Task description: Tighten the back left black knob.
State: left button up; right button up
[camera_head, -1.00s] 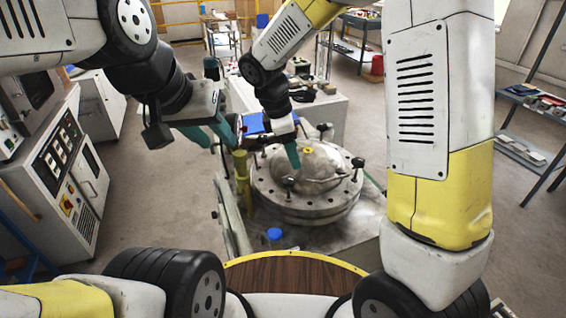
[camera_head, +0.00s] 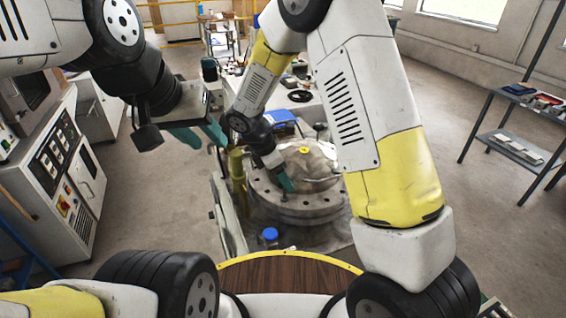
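The round metal vessel (camera_head: 325,208) has a flanged lid with a shiny dome (camera_head: 308,162) and black knobs around its rim. One black knob (camera_head: 320,127) shows at the back. The back left knob cannot be made out; my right arm covers that side. My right gripper (camera_head: 286,184) points down over the front left of the lid, its teal fingertip close to the rim. Whether it touches a knob, or is open or shut, cannot be told. My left gripper (camera_head: 208,141) hangs left of the vessel, its teal fingers apart and empty.
A yellow post (camera_head: 237,170) stands just left of the vessel. A blue cap (camera_head: 269,235) is in front of it. A cluttered bench (camera_head: 300,98) is behind, a control cabinet (camera_head: 62,170) at the left and shelves (camera_head: 515,150) at the right. Open floor lies between.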

grip_shut()
dwell(0.4)
jog(key=m+g, duration=0.1)
jog(key=m, duration=0.3)
jog(key=shift+w+m+g, duration=0.2)
jog(key=shift+m+g, duration=0.2)
jog(key=m, duration=0.2)
jog(key=m+g, duration=0.1)
jog(key=m, duration=0.1)
jog(key=shift+w+m+g, duration=0.1)
jog(key=shift+m+g, duration=0.2)
jog(key=m+g+y, duration=0.1)
jog(key=m, duration=0.3)
jog(key=shift+w+d, duration=0.1)
jog(key=shift+m+g+y, duration=0.6)
jog(key=shift+m, duration=1.6)
